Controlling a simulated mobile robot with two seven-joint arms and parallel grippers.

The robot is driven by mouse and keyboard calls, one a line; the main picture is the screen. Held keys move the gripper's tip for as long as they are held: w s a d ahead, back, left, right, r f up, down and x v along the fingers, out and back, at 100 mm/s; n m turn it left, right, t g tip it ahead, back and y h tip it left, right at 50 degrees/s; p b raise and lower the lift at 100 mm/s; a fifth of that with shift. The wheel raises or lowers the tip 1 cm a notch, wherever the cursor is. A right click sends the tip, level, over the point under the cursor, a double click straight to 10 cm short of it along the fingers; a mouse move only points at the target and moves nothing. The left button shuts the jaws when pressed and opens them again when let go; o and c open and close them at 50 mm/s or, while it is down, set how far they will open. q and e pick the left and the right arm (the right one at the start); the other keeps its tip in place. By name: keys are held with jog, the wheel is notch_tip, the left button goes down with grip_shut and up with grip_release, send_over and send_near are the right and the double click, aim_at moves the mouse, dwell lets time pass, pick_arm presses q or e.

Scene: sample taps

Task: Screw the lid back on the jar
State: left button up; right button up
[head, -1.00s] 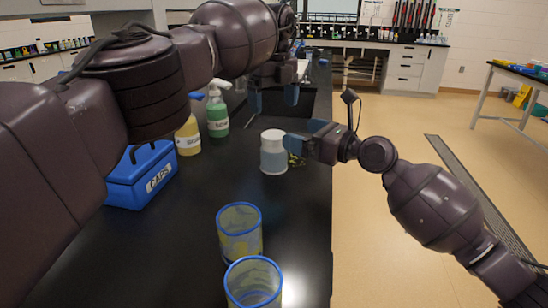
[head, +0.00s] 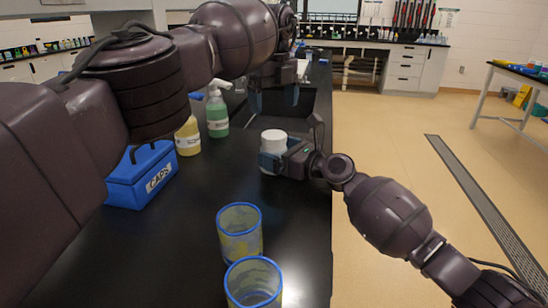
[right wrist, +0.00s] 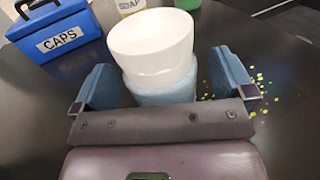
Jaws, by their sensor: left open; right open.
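The jar (right wrist: 160,90) is pale blue and stands upright on the black bench. The white lid (head: 273,137) sits on top of it; it also shows large in the right wrist view (right wrist: 152,42). I cannot tell how tightly the lid is seated. My right gripper (head: 281,158) is open, low beside the jar, with its fingers on either side of the jar's body in the right wrist view (right wrist: 167,84). The jar's lower part is hidden by the gripper. My left gripper (head: 273,99) is open and empty, pointing down above and beyond the jar.
A blue box marked CAPS (head: 142,178) stands at the left. A yellow bottle (head: 188,137) and a green spray bottle (head: 217,115) stand behind it. Two blue-rimmed clear cups (head: 239,230) (head: 253,284) stand in front. Yellow specks (right wrist: 258,90) lie right of the jar.

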jog(key=shift+w+a, duration=0.1)
jog(key=shift+a, duration=0.1)
jog(key=c, duration=1.3)
pick_arm(q)
jog(key=shift+o, duration=0.9)
pick_arm(e)
jog(key=shift+c, duration=2.3)
jog(key=o, duration=1.8)
jog(key=shift+c, duration=0.2)
pick_arm(q)
jog(key=shift+r, duration=0.1)
pick_arm(e)
jog(key=shift+d, duration=0.1)
